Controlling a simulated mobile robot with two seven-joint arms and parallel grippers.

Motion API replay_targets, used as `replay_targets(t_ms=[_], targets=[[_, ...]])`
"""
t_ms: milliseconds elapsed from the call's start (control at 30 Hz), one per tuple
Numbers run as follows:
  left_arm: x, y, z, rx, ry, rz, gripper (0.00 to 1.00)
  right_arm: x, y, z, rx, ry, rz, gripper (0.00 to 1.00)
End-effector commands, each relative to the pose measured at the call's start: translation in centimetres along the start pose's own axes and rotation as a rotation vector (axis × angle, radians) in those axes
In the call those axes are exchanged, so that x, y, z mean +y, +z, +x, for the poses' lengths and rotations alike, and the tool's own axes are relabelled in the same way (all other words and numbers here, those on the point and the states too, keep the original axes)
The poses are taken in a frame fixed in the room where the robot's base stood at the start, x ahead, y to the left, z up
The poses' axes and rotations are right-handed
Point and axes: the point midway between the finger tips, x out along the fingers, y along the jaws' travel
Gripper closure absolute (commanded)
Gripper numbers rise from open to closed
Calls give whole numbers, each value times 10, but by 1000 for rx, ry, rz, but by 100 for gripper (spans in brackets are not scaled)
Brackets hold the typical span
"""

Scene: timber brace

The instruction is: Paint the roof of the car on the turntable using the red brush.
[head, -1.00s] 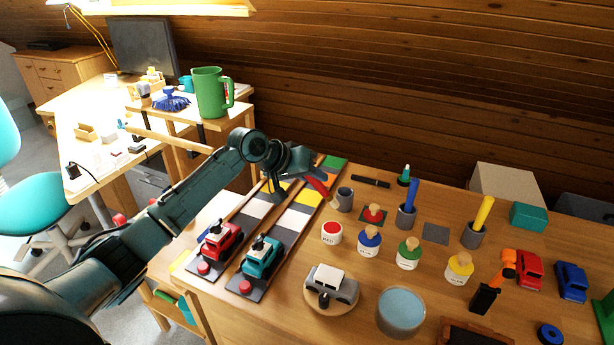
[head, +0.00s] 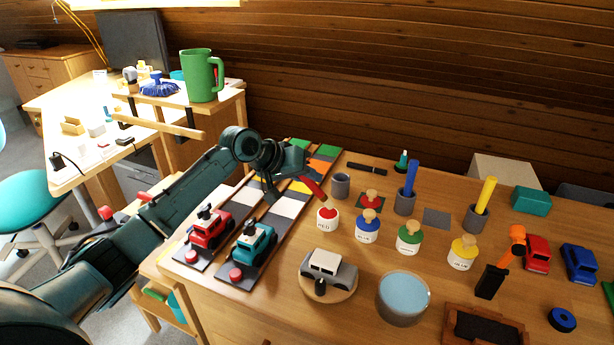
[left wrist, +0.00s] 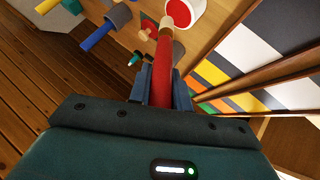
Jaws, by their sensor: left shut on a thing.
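The car (head: 325,268) has a white roof and grey body and stands on a round wooden turntable (head: 340,292) near the table's front. My left gripper (head: 303,172) is shut on the red brush (head: 314,190), which slants down toward the open red paint jar (head: 328,220). In the left wrist view the red brush (left wrist: 163,78) points away from the gripper (left wrist: 160,90), its tip overlapping the red paint in the jar (left wrist: 196,8). I cannot tell whether the tip touches the paint. My right gripper is out of view.
A blue brush (head: 411,175) and a yellow brush (head: 486,193) stand in cups. A water bowl (head: 403,296) is right of the turntable. Toy trucks (head: 209,229) stand on lanes at left.

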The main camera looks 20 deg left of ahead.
Motion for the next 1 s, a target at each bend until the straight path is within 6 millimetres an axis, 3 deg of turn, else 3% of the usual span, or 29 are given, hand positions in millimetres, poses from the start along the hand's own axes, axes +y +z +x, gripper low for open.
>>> replay_targets(t_ms=[1000], targets=[[-4,4,5,0,0,0,100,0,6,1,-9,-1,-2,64]])
